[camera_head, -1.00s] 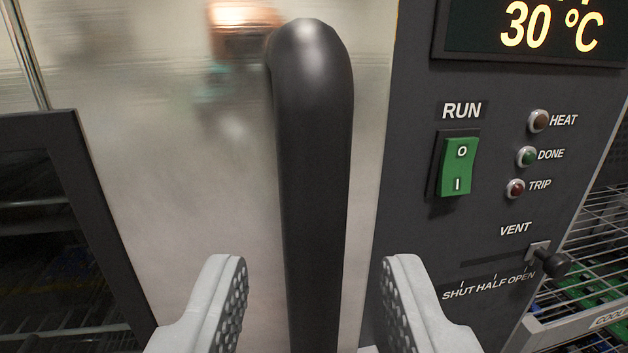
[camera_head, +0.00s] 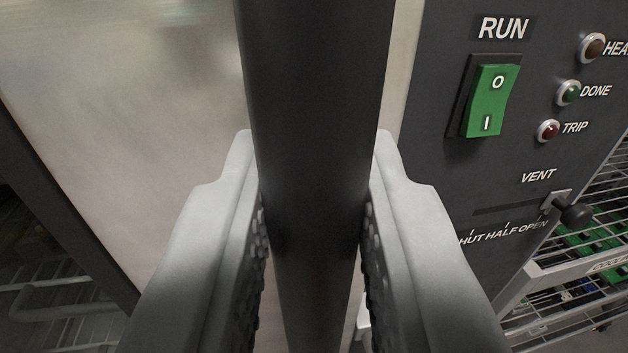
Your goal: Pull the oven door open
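The fingers look closed onto the bar. The door's right edge lies along the control panel with no visible gap.
The dark control panel (camera_head: 450,200) at the right carries a green RUN switch (camera_head: 490,100), several indicator lamps and a vent lever (camera_head: 572,213). A wire rack (camera_head: 570,300) with green items stands at the lower right, beyond the panel.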

